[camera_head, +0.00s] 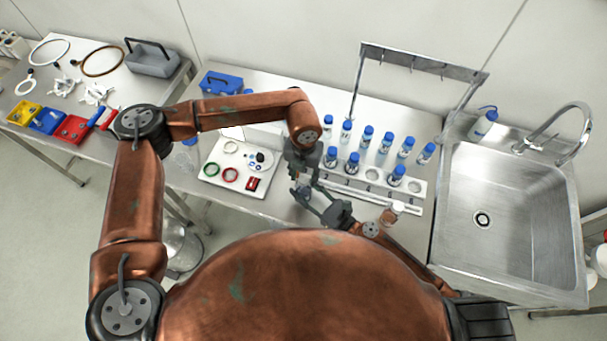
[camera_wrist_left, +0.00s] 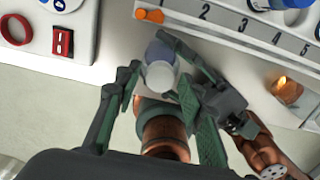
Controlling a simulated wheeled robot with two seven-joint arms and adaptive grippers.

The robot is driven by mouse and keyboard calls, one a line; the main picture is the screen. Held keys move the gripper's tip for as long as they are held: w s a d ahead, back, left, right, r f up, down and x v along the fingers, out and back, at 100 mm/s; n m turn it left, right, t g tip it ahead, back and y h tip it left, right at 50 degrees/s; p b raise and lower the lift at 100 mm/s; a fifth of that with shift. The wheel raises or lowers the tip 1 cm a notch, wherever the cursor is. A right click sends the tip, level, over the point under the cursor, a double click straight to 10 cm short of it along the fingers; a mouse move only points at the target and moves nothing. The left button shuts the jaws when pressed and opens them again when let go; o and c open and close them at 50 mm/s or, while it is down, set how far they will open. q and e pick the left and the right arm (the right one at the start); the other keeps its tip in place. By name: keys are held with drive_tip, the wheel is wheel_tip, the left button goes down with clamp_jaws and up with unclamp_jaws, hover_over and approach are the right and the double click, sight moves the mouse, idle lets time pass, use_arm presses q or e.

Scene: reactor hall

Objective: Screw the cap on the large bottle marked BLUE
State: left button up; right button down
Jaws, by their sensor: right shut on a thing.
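A small bluish-grey bottle with a pale round top (camera_wrist_left: 160,75) is between my grippers at the table's front edge. It also shows dimly in the head view (camera_head: 302,189). No lettering is readable on it. My right gripper (camera_head: 314,197), coming from the lower right, is shut on this bottle. My left gripper (camera_head: 302,172) is just above and behind it. In the left wrist view the left fingers (camera_wrist_left: 158,80) are spread, with gaps on both sides of the pale top. A separate cap cannot be made out.
A white numbered rack (camera_head: 345,190) with several blue-capped bottles (camera_head: 352,160) stands to the right. A small amber jar (camera_head: 388,215) is near its front. A white tray (camera_head: 212,172) lies left.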

use_arm(q)
clamp_jaws()
drive_tip(key=m, duration=0.7)
drive_tip(key=shift+m, duration=0.4)
drive_tip(key=m, duration=0.6)
drive_tip(key=shift+m, duration=0.4)
drive_tip(key=shift+o, duration=1.4)
unclamp_jaws()
wheel_tip(320, 180, up, 12)
